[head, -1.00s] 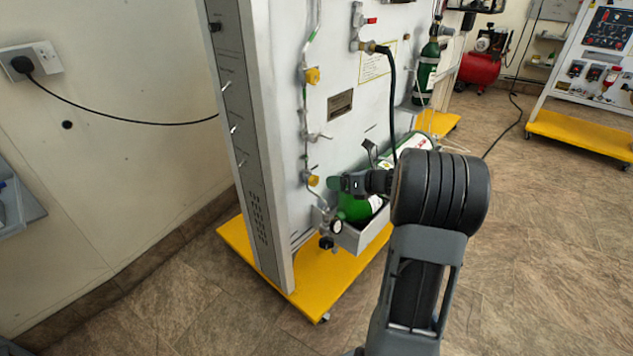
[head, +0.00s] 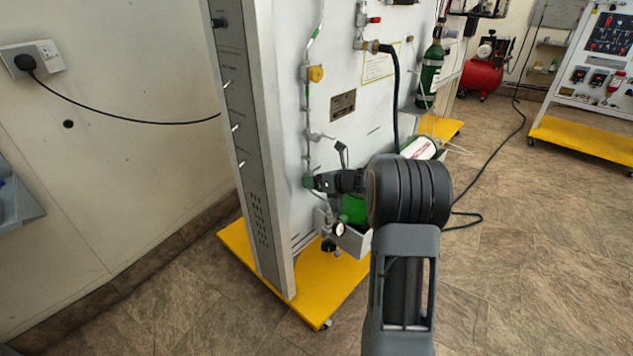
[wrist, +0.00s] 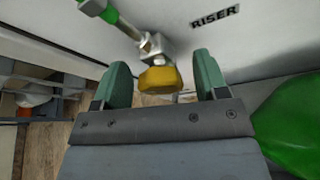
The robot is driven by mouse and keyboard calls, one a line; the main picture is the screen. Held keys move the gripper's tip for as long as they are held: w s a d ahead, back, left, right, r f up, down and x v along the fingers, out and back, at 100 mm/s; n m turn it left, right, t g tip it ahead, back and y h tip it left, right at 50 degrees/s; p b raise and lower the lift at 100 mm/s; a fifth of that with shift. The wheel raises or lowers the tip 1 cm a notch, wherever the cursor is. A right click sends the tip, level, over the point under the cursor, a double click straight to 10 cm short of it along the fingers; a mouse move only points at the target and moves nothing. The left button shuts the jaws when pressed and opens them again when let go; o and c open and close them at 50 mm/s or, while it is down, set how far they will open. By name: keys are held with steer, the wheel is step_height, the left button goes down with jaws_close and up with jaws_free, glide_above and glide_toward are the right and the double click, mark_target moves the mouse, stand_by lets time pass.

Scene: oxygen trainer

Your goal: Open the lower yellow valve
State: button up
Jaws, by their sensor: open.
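The lower yellow valve (wrist: 160,79) shows in the wrist view as a yellow knob on a metal fitting of the pipe. My gripper (wrist: 161,80) is open, with its two green fingers on either side of the knob. A small gap shows between the knob and each finger. In the head view my gripper (head: 309,182) is at the lower part of the pipe on the panel and hides the lower valve. The upper yellow valve (head: 316,74) is higher on the same pipe.
A green cylinder (head: 354,209) lies in a grey tray (head: 352,241) beside my gripper; it also shows at the right in the wrist view (wrist: 291,120). A pressure gauge (head: 339,229) is below. The panel stands on a yellow base (head: 318,300). A black hose (head: 396,100) hangs above.

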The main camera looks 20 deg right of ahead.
steer(key=shift+c, duration=0.3)
steer(key=c, duration=0.9)
steer(key=shift+f+b, duration=0.1)
steer(key=shift+b, duration=0.2)
steer(key=n+h+b, duration=0.2)
steer(key=n+b, duration=0.1)
steer(key=b, duration=0.1)
steer(key=shift+a+f+t, duration=0.1)
steer(key=shift+t, duration=0.3)
steer(key=shift+n+h+b, duration=0.4)
steer(key=shift+n+b, duration=0.1)
steer(key=shift+b, duration=0.65)
steer(key=shift+r, duration=0.2)
steer(key=o, duration=1)
steer(key=shift+c, duration=0.2)
